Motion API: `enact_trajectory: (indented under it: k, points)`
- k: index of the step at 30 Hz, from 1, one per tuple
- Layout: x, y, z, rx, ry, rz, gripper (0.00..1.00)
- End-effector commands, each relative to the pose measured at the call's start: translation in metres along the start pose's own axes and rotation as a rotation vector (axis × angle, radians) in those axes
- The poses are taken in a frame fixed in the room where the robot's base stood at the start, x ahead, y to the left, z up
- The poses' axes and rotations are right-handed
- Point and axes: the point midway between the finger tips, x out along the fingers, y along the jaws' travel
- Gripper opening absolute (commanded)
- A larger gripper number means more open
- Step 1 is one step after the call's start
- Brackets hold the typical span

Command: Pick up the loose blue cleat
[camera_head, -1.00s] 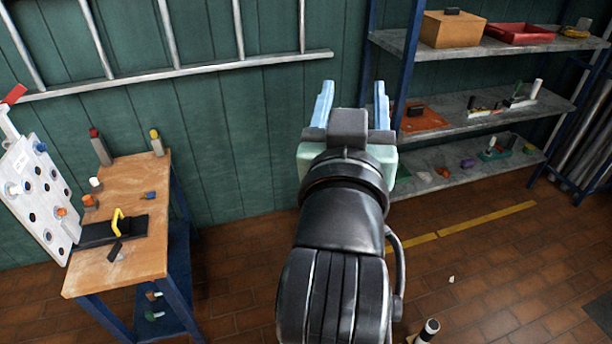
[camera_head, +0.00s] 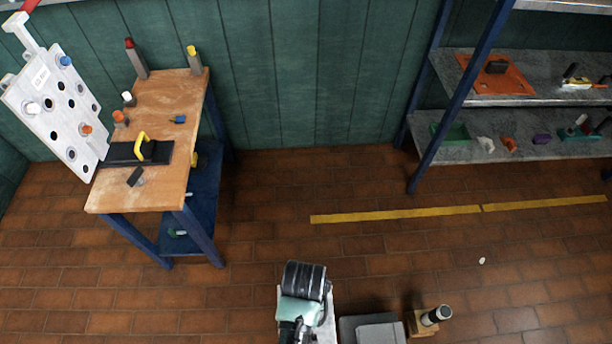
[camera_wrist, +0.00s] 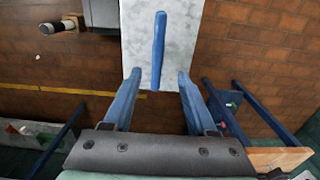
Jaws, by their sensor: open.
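The loose blue cleat (camera_head: 178,120) lies on the wooden top of the workbench (camera_head: 160,185), right of the orange and white pieces. Another blue piece (camera_head: 65,61) sits in the upper part of the tilted white board. My gripper (camera_wrist: 160,72) is open in the wrist view, with its two blue fingers apart. The cleat is not seen between them. A blue bar (camera_wrist: 159,35) shows beyond the fingers over a pale surface; I cannot tell what it is. In the head view my arm is low at the bottom, away from the bench, and its fingertips are not visible.
The white board (camera_head: 50,115) stands at the bench's left. A black pad with a yellow handle (camera_head: 142,145), an orange piece (camera_head: 120,118) and two upright posts (camera_head: 137,60) share the bench top. Shelves (camera_head: 480,152) stand at right. The brick floor between is mostly clear.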

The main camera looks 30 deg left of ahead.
Motion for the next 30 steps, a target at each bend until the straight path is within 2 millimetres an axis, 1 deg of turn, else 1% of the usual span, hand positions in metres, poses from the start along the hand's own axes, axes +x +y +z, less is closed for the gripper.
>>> enact_trajectory:
  k: [1, 3, 8, 15, 18, 21, 30]
  points:
    - [0.008, 0.000, 0.000, 0.000, 0.000, 0.000, 0.57]
    - [0.015, 0.000, -0.001, 0.000, 0.001, 0.000, 0.57]
    - [0.024, 0.001, 0.000, 0.000, 0.002, 0.000, 0.57]
    - [0.058, 0.003, 0.004, 0.001, 0.003, 0.000, 0.57]
    - [0.067, 0.003, 0.004, 0.001, 0.004, 0.000, 0.57]
    - [0.070, 0.003, 0.004, 0.001, 0.005, 0.001, 0.57]
    - [0.070, 0.003, 0.004, 0.001, 0.005, 0.001, 0.57]
